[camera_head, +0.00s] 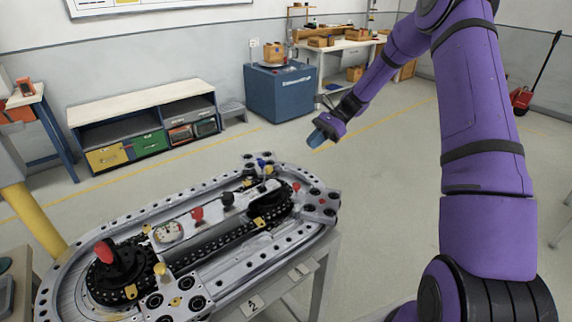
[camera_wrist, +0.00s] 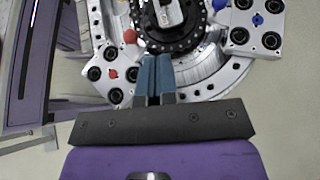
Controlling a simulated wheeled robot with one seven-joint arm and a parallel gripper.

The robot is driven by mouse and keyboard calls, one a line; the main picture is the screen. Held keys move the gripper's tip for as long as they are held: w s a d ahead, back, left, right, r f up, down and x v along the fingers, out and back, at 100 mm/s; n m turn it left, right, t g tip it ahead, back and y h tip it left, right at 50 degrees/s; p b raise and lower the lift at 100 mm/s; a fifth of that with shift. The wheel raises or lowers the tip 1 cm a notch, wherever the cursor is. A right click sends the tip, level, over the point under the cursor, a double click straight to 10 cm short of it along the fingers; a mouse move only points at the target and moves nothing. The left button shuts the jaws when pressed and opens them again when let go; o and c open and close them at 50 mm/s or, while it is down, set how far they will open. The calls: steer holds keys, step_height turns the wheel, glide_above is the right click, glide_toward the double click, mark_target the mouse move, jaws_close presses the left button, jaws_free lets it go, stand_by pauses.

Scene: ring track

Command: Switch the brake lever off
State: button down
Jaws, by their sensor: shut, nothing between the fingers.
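The ring track (camera_head: 215,268) is an oval silver fixture on a stand at the lower left of the head view. A red-knobbed lever (camera_head: 104,252) stands upright on the black hub at its near left end. A smaller red knob (camera_head: 197,214) and a black knob (camera_head: 228,200) stand along its middle. I cannot tell for certain which is the brake lever. My gripper (camera_head: 317,138) is beyond the track's far right end, above it, touching nothing. In the wrist view its blue fingers (camera_wrist: 154,76) are shut together and empty, with the track's end in front of them.
A low shelf (camera_head: 146,110) with bins and a blue cabinet (camera_head: 280,95) stand by the back wall. The floor right of the track is clear.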

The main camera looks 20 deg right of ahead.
steer(key=shift+w+d+f+m+y, duration=0.25)
steer(key=shift+d+f, duration=0.1)
steer(key=shift+f, duration=0.15)
steer(key=shift+w+d+f+m+y, duration=0.15)
steer(key=shift+d+f+m, duration=0.15)
steer(key=shift+f, duration=0.15)
steer(key=shift+a, duration=0.1)
steer(key=x, duration=0.4)
steer(key=r+x, duration=0.1)
steer(key=x, duration=0.3)
steer(key=a+r+x, duration=0.1)
steer(key=x, duration=0.3)
steer(key=shift+a+f, duration=0.1)
steer(key=shift+a, duration=0.4)
steer(key=shift+a+r, duration=0.1)
steer(key=shift+r, duration=0.1)
steer(key=shift+a+r+h, duration=0.1)
steer(key=shift+r+h, duration=0.05)
steer(key=shift+h, duration=0.25)
